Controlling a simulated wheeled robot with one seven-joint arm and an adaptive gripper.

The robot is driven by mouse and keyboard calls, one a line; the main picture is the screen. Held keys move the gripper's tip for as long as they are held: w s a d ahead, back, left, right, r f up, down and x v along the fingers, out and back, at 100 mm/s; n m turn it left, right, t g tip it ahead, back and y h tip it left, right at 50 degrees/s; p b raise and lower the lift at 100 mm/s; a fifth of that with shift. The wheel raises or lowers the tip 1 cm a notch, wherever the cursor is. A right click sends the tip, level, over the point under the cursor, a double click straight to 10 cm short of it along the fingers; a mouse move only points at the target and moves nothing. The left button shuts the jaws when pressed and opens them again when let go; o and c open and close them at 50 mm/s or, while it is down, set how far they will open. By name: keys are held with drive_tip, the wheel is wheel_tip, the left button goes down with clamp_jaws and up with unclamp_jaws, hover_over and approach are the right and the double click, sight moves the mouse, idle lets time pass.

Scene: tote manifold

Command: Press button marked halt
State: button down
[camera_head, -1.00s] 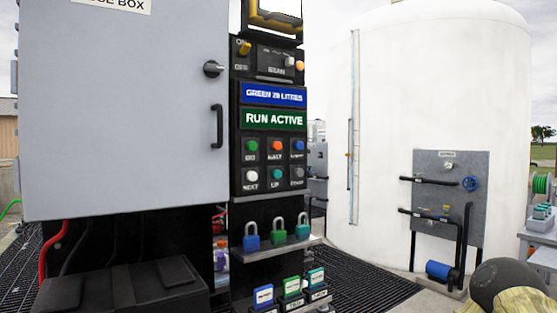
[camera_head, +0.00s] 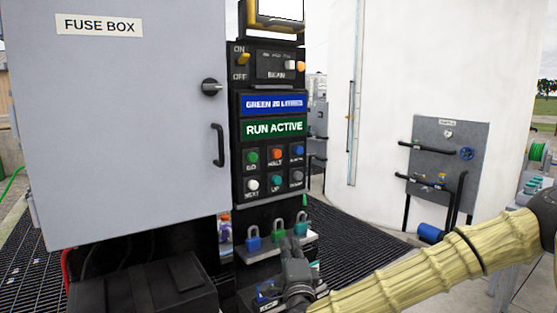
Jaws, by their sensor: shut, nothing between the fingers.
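The orange-red button marked HALT (camera_head: 276,153) is in the top row of the black control panel (camera_head: 239,180), between the green GO button (camera_head: 252,157) and a blue button (camera_head: 297,150). A green display (camera_head: 274,128) above reads RUN ACTIVE. My gripper (camera_head: 290,248) is dark and shut, with nothing in it. It shows below the panel, in front of the padlock shelf, clear of the HALT button in the picture. Its fingertips are small and hard to make out against the dark background.
A white NEXT button (camera_head: 252,185) and a teal UP button (camera_head: 276,181) are in the lower row. Blue (camera_head: 253,243), green (camera_head: 278,235) and teal (camera_head: 301,228) padlocks stand below. The grey fuse box (camera_head: 130,130) is closed at left. A white tank (camera_head: 400,70) stands at right.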

sight(278, 154)
drive_tip(key=d+r+m+t+h+p, duration=0.1)
drive_tip(key=d+r+m+h+p, duration=0.1)
drive_tip(key=r, duration=0.8)
drive_tip(key=w+d+r+m+t+h+p, duration=0.1)
drive_tip(key=d+r+m+h+p, duration=0.1)
drive_tip(key=r, duration=0.8)
drive_tip(key=shift+w+d+r+m+t+h+p, duration=0.2)
drive_tip(key=shift+d+m+t+h+p, duration=0.25)
drive_tip(key=shift+m+p, duration=0.5)
drive_tip(key=w+a, duration=0.5)
drive_tip(key=w, duration=0.2)
drive_tip(key=shift+p, duration=0.3)
drive_tip(key=shift+w+a, duration=0.15)
drive_tip(key=shift+a, duration=0.05)
drive_tip(key=shift+w+a+b, duration=0.2)
drive_tip(key=shift+w+b, duration=0.05)
drive_tip(key=shift+b, duration=0.15)
